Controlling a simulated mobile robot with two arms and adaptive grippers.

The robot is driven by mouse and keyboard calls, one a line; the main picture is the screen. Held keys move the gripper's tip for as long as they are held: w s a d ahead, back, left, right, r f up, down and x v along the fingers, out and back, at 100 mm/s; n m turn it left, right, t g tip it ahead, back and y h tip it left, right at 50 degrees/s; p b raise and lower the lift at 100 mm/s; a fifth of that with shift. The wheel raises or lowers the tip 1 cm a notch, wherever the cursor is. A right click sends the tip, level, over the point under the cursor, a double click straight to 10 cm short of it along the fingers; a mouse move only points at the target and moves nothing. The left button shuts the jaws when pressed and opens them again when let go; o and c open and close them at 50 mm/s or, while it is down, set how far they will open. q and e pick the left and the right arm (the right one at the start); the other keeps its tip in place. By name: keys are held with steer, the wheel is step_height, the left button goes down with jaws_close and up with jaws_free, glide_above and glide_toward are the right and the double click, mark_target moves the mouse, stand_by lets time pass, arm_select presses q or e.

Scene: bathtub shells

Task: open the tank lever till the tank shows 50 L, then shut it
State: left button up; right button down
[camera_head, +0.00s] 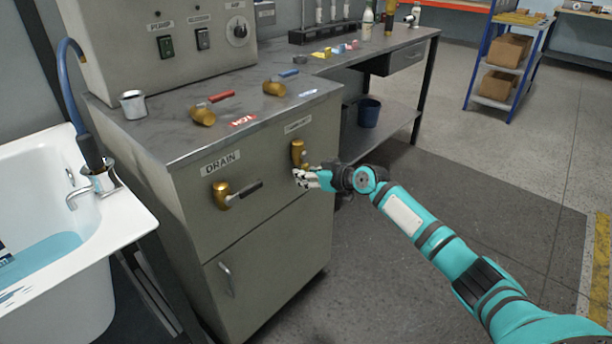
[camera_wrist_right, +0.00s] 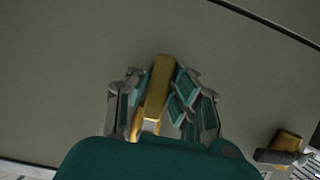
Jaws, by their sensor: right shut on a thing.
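A brass valve (camera_head: 297,150) sits on the cabinet front at the right, below a small label that I cannot read. My right gripper (camera_head: 308,178) is at the lower end of this valve. In the wrist view its fingers (camera_wrist_right: 160,103) are shut around a yellow-brass lever (camera_wrist_right: 158,85). To the left, below a label reading DRAIN, is another brass valve (camera_head: 222,195) with a dark handle; it also shows in the wrist view (camera_wrist_right: 287,140). The white tub (camera_head: 120,225) at the left holds blue water (camera_head: 45,258). No readable litre figure shows. My left gripper is not in view.
Two brass valves with a red handle (camera_head: 221,97) and a blue handle (camera_head: 288,73) stand on the metal worktop (camera_head: 165,130), with a metal cup (camera_head: 133,104). A control box (camera_head: 165,45) stands behind. A blue hose (camera_head: 72,90) reaches the tub rim.

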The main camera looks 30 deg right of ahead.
steer(key=shift+s+a+f, duration=0.1)
steer(key=shift+a+f, duration=0.05)
steer(key=shift+f, duration=0.15)
steer(key=c, duration=1.5)
jaws_free()
steer(key=o, duration=0.3)
steer(key=shift+r, duration=0.25)
steer(key=v, duration=1.2)
steer(key=shift+r, duration=0.1)
